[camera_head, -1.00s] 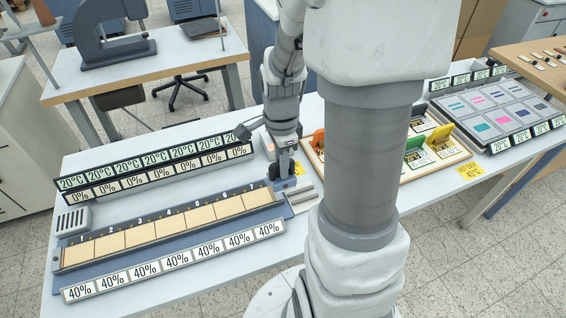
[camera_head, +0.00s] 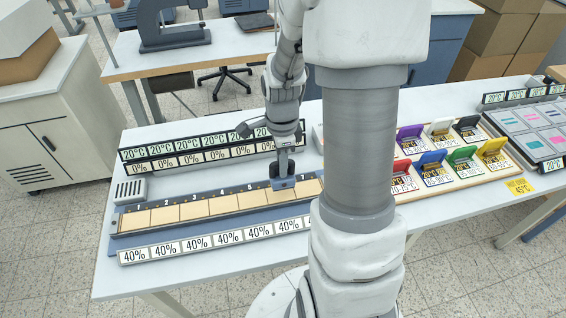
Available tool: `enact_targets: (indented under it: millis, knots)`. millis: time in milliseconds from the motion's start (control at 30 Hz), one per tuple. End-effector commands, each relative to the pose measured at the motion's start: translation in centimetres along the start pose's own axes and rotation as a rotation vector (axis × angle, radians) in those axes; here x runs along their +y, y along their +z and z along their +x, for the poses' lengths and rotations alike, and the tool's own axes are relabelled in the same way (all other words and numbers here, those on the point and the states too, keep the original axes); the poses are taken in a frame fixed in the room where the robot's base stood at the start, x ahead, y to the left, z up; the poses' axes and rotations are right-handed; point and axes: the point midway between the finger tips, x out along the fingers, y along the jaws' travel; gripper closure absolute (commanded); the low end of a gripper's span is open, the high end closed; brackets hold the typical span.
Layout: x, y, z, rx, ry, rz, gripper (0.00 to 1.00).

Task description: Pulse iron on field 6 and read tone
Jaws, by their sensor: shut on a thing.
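The stamping strip (camera_head: 127,233) lies along the left part of the table, with a row of tan fields numbered from 1 at the left to 7 at the right. My gripper (camera_head: 281,169) points down and is shut on a small dark blue block, the iron (camera_head: 283,184). The iron is at field 6 (camera_head: 276,198), between fields 5 (camera_head: 252,200) and 7 (camera_head: 306,189), and hides the number there. I cannot tell whether it touches the field. Readouts behind the strip show 20°C (camera_head: 160,150) and 0% (camera_head: 163,165); my arm covers some. The front row shows 40% (camera_head: 165,251).
A grey tray of swatches (camera_head: 505,125) is farther right. A grey vented box (camera_head: 129,190) sits by the strip's left end.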

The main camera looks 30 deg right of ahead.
Motion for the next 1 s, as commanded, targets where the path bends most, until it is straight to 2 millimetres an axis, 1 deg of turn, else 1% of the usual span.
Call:
enact_targets:
  millis: [633, 1000]
  knots:
    - [-0.2, 0.1, 0.1, 0.0, -0.004, 0.005, 1.0]
    - [-0.2, 0.0, 3.4, 0.0, -0.004, 0.003, 1.0]
